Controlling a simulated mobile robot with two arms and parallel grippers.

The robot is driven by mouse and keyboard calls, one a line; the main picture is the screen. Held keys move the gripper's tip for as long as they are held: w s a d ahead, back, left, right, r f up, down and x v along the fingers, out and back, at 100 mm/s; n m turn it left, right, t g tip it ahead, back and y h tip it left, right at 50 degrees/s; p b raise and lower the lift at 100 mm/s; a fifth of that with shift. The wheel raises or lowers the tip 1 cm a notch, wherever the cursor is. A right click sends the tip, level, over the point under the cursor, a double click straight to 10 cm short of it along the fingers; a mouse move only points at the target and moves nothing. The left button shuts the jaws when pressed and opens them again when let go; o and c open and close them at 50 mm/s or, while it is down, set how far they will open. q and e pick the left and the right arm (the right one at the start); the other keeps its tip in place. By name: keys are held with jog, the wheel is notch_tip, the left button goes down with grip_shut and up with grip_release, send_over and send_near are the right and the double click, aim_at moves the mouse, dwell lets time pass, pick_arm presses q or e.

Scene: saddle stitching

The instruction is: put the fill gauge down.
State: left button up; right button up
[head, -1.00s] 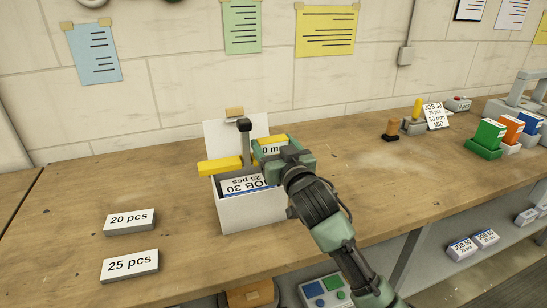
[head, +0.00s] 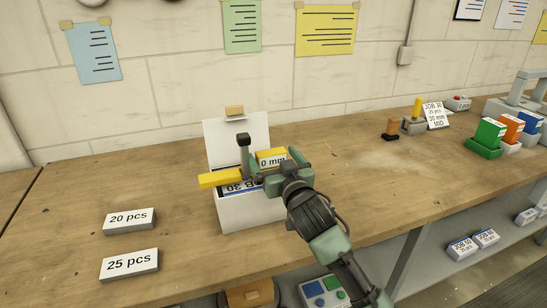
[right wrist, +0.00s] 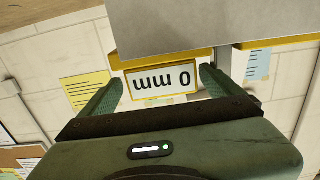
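The fill gauge (head: 221,179) is a yellow bar with a dark-topped upright post and a yellow block labelled "0 mm". It lies across the top of the white box (head: 252,212), its left end sticking out past the box. The right wrist view shows its label (right wrist: 162,79) upside down between my fingers. My right gripper (head: 274,164) is open, with one finger on each side of the labelled block. Booklets (head: 240,186) marked "JOB 30" stand in the box, partly hidden by the gauge and gripper. My left gripper is not in view.
Blocks marked "20 pcs" (head: 130,220) and "25 pcs" (head: 129,264) lie at the front left of the bench. A job card (head: 436,115), small stamps and coloured blocks (head: 488,136) stand at the right. The bench (head: 375,190) right of the box is clear.

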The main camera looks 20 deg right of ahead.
jog(key=shift+s+r, duration=0.1)
jog(key=shift+r, duration=0.3)
jog(key=s, duration=1.1)
jog(key=shift+s+d+b, duration=0.2)
jog(key=shift+s+b, duration=0.2)
